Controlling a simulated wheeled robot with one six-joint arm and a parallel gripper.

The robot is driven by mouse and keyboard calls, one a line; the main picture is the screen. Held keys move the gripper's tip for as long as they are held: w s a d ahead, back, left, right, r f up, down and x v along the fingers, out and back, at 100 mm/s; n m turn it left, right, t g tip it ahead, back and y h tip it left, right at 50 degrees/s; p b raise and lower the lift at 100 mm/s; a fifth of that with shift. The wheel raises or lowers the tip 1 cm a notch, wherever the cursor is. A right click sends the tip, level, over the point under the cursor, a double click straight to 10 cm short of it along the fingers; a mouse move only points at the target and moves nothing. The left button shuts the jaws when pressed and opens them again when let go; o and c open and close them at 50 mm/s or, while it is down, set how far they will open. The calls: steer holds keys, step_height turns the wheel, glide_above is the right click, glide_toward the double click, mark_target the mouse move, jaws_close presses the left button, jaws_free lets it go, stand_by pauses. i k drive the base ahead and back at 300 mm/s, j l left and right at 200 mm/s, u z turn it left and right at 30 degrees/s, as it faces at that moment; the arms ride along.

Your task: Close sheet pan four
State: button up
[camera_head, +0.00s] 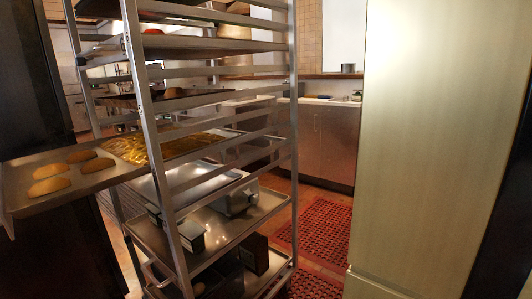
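A metal rolling rack (153,125) stands left of centre with several levels of side rails. One sheet pan (20,192) sits partway out of the rack at mid height, sticking out to the left. Several brown buns (50,186) and a shiny golden-yellow layer (180,147) lie on it. Its right part is between the rack's rails. I see no number on any pan, so I cannot tell which is pan four. My gripper is not in view.
Other sheet pans sit within the rack, including an upper one (200,43) and a low one (235,225) carrying boxy items. A tall pale metal panel (425,140) fills the right. Red mats (318,232) cover the floor behind, before a steel counter (318,140).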

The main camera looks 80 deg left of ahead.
mark_target(129, 150)
steer(key=u, duration=3.85)
